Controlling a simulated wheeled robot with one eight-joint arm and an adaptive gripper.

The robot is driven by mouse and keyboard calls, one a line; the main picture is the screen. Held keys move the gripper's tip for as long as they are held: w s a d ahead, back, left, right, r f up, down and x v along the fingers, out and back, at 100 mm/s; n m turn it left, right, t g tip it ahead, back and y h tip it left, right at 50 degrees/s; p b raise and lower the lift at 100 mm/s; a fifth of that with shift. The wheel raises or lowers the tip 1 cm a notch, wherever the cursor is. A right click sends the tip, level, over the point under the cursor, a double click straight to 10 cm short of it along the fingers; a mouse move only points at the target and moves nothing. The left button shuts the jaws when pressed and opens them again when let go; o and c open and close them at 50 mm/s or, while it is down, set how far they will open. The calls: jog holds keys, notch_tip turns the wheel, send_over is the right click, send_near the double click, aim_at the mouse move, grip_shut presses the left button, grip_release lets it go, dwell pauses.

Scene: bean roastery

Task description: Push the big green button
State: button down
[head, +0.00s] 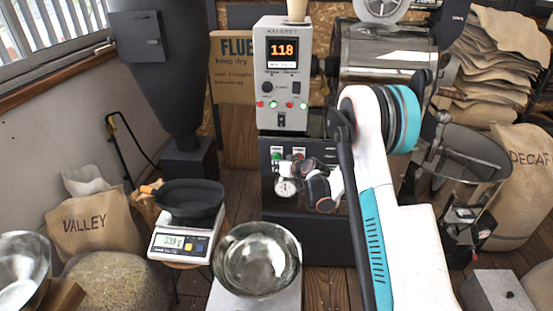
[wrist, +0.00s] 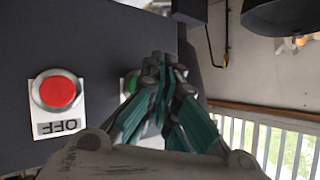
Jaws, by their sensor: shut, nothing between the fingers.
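The big green button (head: 276,156) sits on the dark front panel of the roaster, below the grey control box. A red button (head: 299,154) sits to its right. In the wrist view, the red button (wrist: 58,92) has an upside-down OFF plate, and the green button (wrist: 131,84) shows only as a sliver behind my gripper (wrist: 164,62). The fingers are shut and empty, in front of the green button's plate. I cannot tell whether the fingertips touch the button. In the head view my gripper (head: 296,168) is small and partly hidden by my wrist.
The control box (head: 269,105) reads 118 and has small red and green lights. A steel bowl (head: 256,260) stands in front, with a scale (head: 184,240) and black pan to its left. Sacks (head: 95,222) and a dark hopper (head: 165,80) stand at left. A cooling tray (head: 465,165) is at right.

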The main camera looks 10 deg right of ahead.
jog(key=shift+w, duration=0.2)
jog(key=shift+w+d, duration=0.15)
jog(key=shift+w+d, duration=0.1)
jog(key=shift+w, duration=0.3)
dwell(0.8)
jog(key=shift+s+a, duration=0.25)
jog(key=shift+s, duration=0.55)
jog(key=shift+s+a, duration=0.25)
jog(key=shift+s, duration=0.55)
jog(key=shift+s+a, duration=0.3)
jog(key=shift+s, duration=0.5)
jog(key=shift+s+a, duration=0.25)
jog(key=shift+s, duration=0.55)
